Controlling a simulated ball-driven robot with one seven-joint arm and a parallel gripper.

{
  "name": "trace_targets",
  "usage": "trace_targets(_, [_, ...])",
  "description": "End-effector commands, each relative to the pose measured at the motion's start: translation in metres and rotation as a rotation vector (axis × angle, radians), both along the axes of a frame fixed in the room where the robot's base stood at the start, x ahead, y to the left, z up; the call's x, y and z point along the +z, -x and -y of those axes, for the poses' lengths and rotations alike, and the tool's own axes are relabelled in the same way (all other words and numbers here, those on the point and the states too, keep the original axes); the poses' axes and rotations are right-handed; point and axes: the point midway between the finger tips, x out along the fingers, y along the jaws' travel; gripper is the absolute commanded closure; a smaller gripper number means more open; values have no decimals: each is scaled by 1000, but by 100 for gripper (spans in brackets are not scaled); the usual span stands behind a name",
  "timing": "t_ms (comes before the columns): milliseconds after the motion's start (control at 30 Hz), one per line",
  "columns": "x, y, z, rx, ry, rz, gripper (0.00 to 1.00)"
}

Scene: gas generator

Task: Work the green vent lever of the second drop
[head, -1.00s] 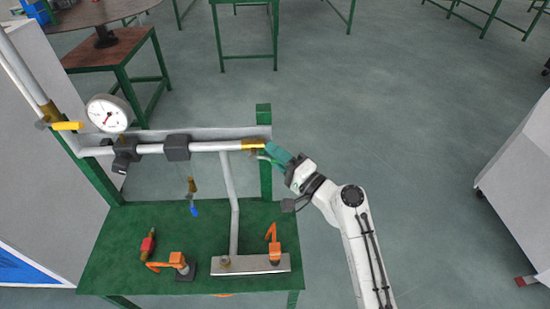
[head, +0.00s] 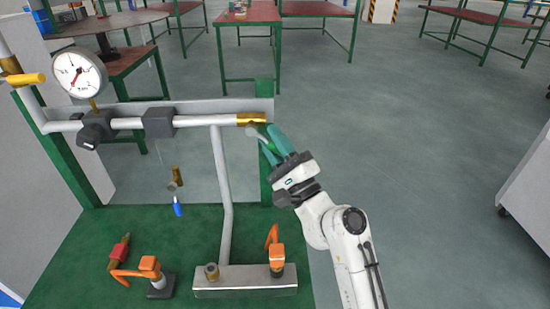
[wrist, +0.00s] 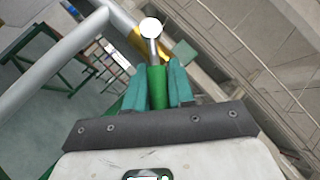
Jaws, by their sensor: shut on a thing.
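The green vent lever (wrist: 157,80) is a green sleeve on a silver stem, near the brass end fitting (head: 251,118) at the right end of the horizontal pipe. In the wrist view its sleeve lies between my two teal fingers, and the stem runs out beyond them to a pale round end.
Two orange levers (head: 136,272) (head: 273,239) stand low over the green bench (head: 75,250). Open floor (head: 420,200) lies to the right.

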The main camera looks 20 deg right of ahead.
Motion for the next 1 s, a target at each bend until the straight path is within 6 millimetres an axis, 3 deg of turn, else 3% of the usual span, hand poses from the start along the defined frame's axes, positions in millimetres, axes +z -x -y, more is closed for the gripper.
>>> trace_targets(33, [-10, 0, -1, 0, -19, 5, 100])
trace_targets(400, [-10, -1, -4, -1, -116, 35, 100])
trace_targets(933, [-8, -2, -4, -2, -129, 38, 100])
trace_targets(967, [-8, -2, -4, -2, -129, 38, 75])
trace_targets(1000, [-8, -2, -4, -1, -130, 38, 71])
